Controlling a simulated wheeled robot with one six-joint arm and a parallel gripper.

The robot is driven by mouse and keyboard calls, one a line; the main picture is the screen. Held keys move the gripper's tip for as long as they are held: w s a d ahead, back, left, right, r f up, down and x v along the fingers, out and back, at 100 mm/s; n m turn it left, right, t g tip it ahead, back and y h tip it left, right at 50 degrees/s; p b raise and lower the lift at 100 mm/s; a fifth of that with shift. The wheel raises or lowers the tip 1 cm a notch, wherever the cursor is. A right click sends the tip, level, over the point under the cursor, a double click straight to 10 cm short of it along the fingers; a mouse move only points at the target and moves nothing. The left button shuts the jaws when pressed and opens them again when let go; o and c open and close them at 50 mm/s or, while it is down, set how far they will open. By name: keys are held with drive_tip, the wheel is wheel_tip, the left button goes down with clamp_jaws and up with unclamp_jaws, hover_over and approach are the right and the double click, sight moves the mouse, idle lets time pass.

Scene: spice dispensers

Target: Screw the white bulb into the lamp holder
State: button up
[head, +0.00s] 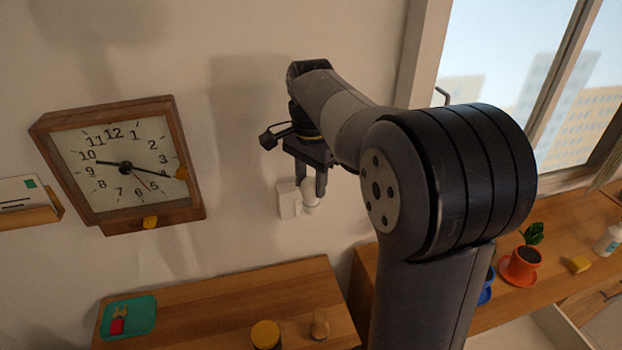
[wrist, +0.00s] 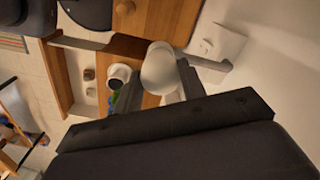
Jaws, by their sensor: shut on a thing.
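My gripper (head: 308,182) points down in front of the wall, with its two fingers shut on the white bulb (head: 310,196). In the wrist view, the rounded white bulb (wrist: 159,68) shows between the fingertips, and the fingers (wrist: 160,88) flank it. In the head view a white square wall plate (head: 288,202) lies close behind the bulb; it also shows in the wrist view (wrist: 215,42). I cannot tell whether the bulb touches anything there. No lamp holder can be made out for sure.
Below is a wooden surface (head: 215,300) with a teal tray (head: 128,318), a yellow-topped jar (head: 265,334) and a small wooden object (head: 320,324). A wooden clock (head: 122,165) hangs at left. At right, a potted plant (head: 524,262) stands below the window.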

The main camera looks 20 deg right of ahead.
drive_tip(key=shift+m, duration=0.5)
drive_tip(key=o, duration=1.2)
drive_tip(key=shift+c, duration=0.2)
drive_tip(key=shift+r, duration=0.1)
wheel_tip(320, 180, up, 11)
drive_tip(key=shift+b, duration=0.35)
drive_tip(key=shift+f, duration=0.2)
wheel_tip(320, 180, down, 11)
drive_tip(key=shift+r+p, duration=0.1)
drive_tip(key=shift+p, duration=0.3)
drive_tip(key=shift+n, duration=1.5)
